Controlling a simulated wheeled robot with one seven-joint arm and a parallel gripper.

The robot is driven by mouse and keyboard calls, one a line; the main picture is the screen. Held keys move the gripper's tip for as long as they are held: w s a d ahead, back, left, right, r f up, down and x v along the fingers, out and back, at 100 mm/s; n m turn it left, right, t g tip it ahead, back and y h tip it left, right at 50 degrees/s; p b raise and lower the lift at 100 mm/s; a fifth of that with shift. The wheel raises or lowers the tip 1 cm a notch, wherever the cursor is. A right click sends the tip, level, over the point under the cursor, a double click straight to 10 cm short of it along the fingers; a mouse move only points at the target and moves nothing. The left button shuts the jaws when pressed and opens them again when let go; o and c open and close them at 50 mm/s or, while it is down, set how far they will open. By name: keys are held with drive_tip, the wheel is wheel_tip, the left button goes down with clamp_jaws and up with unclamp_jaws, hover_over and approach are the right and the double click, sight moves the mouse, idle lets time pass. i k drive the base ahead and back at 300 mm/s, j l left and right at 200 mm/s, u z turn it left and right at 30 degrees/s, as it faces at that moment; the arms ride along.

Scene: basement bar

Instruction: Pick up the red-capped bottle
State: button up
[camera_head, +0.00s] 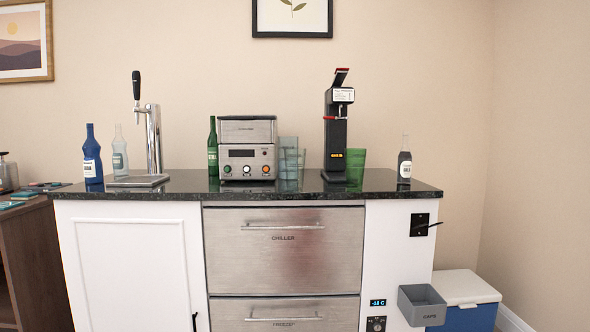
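Several bottles stand upright on the dark counter (290,197), and no red cap can be made out on any of them at this size. A blue bottle (92,150) with a white label is at the far left. A clear bottle (119,145) stands close to its right. A green bottle (213,135) stands at the left side of a steel machine. A dark bottle (404,157) with a pale neck and white label is near the right end. My gripper is not in view.
Below are a chiller drawer (283,262), a black lever, a grey caps bin (422,306) and a blue cooler (473,302).

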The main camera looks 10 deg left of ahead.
sight(404, 159)
drive_tip(key=i+j+z, duration=0.1)
drive_tip(key=z, duration=0.35)
drive_tip(key=i+j+z, duration=0.1)
drive_tip(key=z, duration=0.3)
drive_tip(key=i+j+z, duration=0.1)
drive_tip(key=z, duration=0.35)
drive_tip(key=j+z, duration=0.2)
drive_tip(key=z, duration=0.25)
